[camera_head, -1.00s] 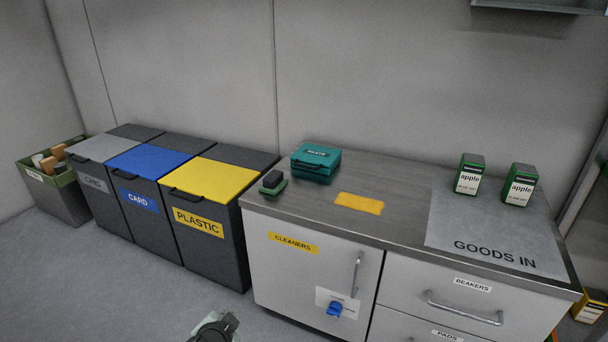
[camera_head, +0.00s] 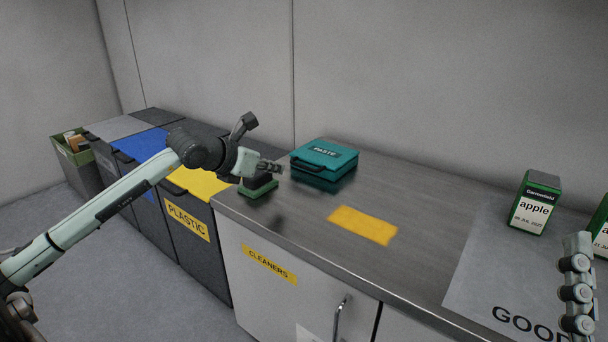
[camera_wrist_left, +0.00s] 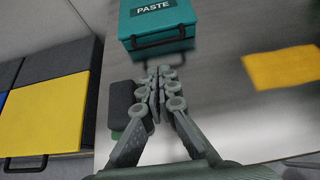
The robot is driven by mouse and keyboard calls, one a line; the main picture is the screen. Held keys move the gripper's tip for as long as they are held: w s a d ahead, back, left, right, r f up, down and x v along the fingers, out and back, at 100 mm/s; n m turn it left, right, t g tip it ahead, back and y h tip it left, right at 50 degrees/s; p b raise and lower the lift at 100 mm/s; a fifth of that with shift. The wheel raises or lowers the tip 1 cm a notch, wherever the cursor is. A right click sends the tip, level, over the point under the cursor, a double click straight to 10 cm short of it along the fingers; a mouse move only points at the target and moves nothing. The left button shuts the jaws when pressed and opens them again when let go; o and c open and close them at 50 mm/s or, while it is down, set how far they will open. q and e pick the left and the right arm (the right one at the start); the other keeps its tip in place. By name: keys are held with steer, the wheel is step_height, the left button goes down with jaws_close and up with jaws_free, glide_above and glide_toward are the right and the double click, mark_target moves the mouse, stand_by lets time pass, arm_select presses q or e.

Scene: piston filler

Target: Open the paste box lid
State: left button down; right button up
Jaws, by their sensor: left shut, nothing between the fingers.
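The teal paste box (camera_head: 322,158) stands on the counter near the wall, its lid down and a dark handle on its front. It also shows at the top of the left wrist view (camera_wrist_left: 158,22). My left gripper (camera_head: 280,168) is shut and empty, just left of the box and apart from it, above a green and black block (camera_head: 259,188). In the left wrist view its fingertips (camera_wrist_left: 158,72) are together and point toward the handle side of the box. My right gripper (camera_head: 577,285) shows only partly at the right edge; its jaw state cannot be made out.
A yellow patch (camera_head: 362,225) lies on the grey counter (camera_head: 290,228). Apple-labelled boxes (camera_head: 535,204) stand to the right by the goods-in mat (camera_head: 490,270). Bins, including the yellow-lidded plastic bin (camera_head: 187,223), stand left of the counter. The counter around the yellow patch is clear.

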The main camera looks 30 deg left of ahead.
mark_target(296, 184)
arm_select(q)
steer(key=shift+w+a+f, duration=0.1)
steer(key=shift+w+f, duration=0.05)
steer(key=shift+w, duration=0.15)
steer(key=x, duration=0.9)
steer(key=shift+f, duration=0.15)
arm_select(e)
steer(key=shift+s+d+r+t, duration=0.25)
steer(key=shift+s+r+t, duration=0.25)
steer(key=shift+s, duration=0.05)
